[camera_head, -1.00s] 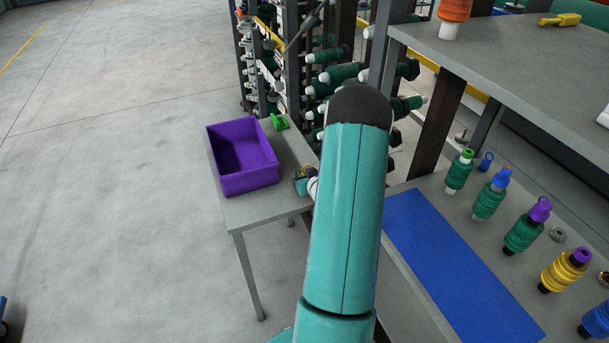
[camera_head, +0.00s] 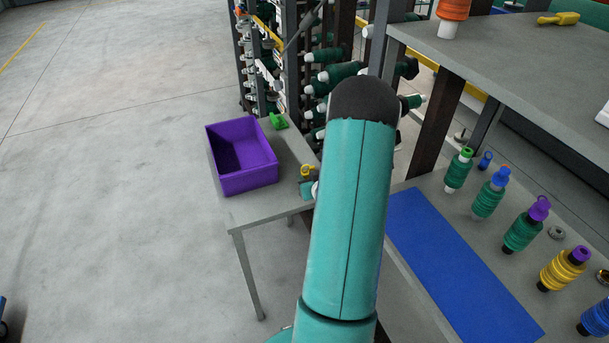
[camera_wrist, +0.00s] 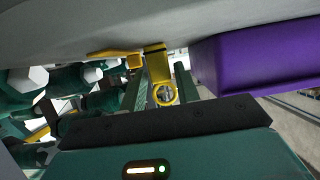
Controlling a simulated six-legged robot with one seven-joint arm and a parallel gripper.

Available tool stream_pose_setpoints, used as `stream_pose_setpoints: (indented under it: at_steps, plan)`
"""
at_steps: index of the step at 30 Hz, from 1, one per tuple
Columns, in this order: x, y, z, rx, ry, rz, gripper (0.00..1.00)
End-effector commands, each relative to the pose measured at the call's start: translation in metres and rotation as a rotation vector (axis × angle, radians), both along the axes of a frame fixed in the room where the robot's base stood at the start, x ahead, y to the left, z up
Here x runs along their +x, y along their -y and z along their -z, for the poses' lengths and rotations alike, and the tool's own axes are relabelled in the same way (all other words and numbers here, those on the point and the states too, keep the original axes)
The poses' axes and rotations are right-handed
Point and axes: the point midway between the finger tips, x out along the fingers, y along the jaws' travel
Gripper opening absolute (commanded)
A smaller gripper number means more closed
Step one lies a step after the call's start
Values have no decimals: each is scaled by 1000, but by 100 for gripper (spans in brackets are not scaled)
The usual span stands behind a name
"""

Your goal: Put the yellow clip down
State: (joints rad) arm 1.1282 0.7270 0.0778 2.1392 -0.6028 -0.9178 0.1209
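The yellow clip (camera_head: 307,170) shows in the head view by the right edge of the small grey table, just beyond the teal tip of my gripper (camera_head: 307,188). In the wrist view the clip (camera_wrist: 163,93) has a round ring and a flat yellow part, and lies between the two teal fingers of my gripper (camera_wrist: 165,85). The fingers stand apart on either side of it, and my gripper looks open. Whether a finger still touches the clip is hard to see. My own arm hides part of the table's right side.
A purple bin (camera_head: 243,187) stands on the small grey table (camera_head: 262,209), with a green clip (camera_head: 279,121) behind it. A rack of spools (camera_head: 330,75) is behind. At right, a shelf holds several spools and a blue mat (camera_head: 455,265). Another yellow clip (camera_head: 558,19) lies on the upper shelf.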

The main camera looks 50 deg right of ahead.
Motion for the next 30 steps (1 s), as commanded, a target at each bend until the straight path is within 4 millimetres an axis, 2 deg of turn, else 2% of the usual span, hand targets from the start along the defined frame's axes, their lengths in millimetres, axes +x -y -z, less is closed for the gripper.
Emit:
stream_pose_setpoints:
  at_steps: [3, 8, 14, 17, 20, 23, 27, 30]
  plan:
    - [-16, -9, -8, 1, -1, 2, 32]
    - [-26, -15, -12, 1, 0, 0, 32]
    - [-26, -16, -14, -1, -3, -1, 32]
    - [-17, -21, -24, -8, -22, -10, 32]
    - [0, -33, -43, -21, -69, -27, 32]
    - [21, -55, -72, -35, -134, -47, 32]
    - [45, -100, -119, -47, -229, -73, 32]
    - [55, -139, -150, -45, -289, -94, 32]
